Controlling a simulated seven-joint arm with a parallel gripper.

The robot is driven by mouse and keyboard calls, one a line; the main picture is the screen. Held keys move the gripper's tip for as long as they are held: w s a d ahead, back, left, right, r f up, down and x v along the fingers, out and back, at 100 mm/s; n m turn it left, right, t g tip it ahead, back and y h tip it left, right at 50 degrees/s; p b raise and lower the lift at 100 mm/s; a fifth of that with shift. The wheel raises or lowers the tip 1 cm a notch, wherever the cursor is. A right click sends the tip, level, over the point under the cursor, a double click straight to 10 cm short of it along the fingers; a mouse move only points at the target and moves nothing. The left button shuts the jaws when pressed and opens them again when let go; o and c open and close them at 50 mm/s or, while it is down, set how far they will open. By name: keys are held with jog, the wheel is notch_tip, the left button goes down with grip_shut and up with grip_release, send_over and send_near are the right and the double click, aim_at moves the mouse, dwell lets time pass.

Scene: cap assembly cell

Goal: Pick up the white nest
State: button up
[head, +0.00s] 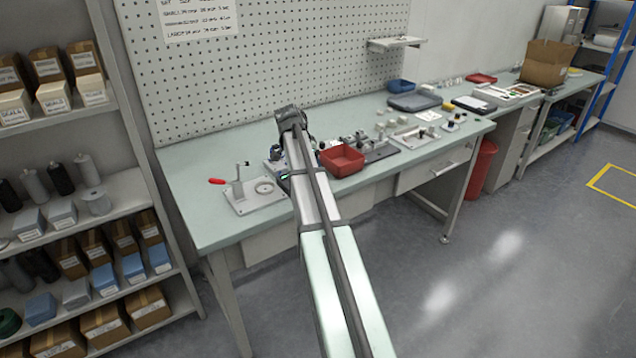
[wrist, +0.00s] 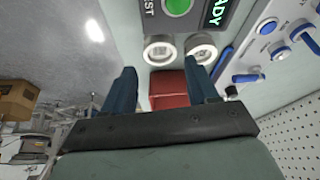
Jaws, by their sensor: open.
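In the wrist view, two round pale rings that look like nests stand side by side just beyond my fingertips: a left white nest (wrist: 160,51) and a right white nest (wrist: 201,47). I cannot tell which one the task names. My gripper (wrist: 163,73) is open, with its two blue fingers apart and nothing held. The left ring lies ahead of the gap, and the right ring is near the right fingertip. In the head view my arm hides the gripper and most of this spot.
A red bin (head: 342,160) stands right of my arm; its red also shows between my fingers (wrist: 170,90). A plate fixture (head: 256,197) with an upright post is at the left. A panel with a green button (wrist: 177,6) lies beyond the rings. Small parts crowd the bench rightward.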

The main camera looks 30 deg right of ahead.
jog(key=shift+x, duration=3.3)
jog(key=shift+s+a, duration=0.1)
jog(key=shift+a, duration=0.1)
jog(key=c, duration=0.7)
